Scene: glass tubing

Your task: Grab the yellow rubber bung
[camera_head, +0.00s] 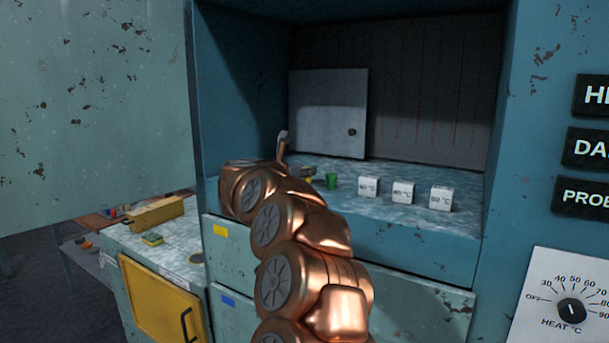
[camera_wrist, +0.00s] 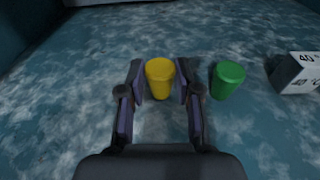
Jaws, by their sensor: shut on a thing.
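The yellow rubber bung (camera_wrist: 160,80) stands upright on the mottled blue surface in the wrist view, between the two fingers of my gripper (camera_wrist: 160,84). The fingers are closed on its sides. In the head view my copper arm reaches into the alcove and hides most of the gripper. Only a small patch of yellow shows there, beside the arm and left of the green bung.
A green bung (camera_wrist: 228,80) stands close to the right finger; it also shows in the head view (camera_head: 331,181). White temperature blocks (camera_head: 368,187) (camera_head: 403,192) (camera_head: 441,199) stand to the right. A grey door panel (camera_head: 328,113) is at the back. The alcove wall is at left.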

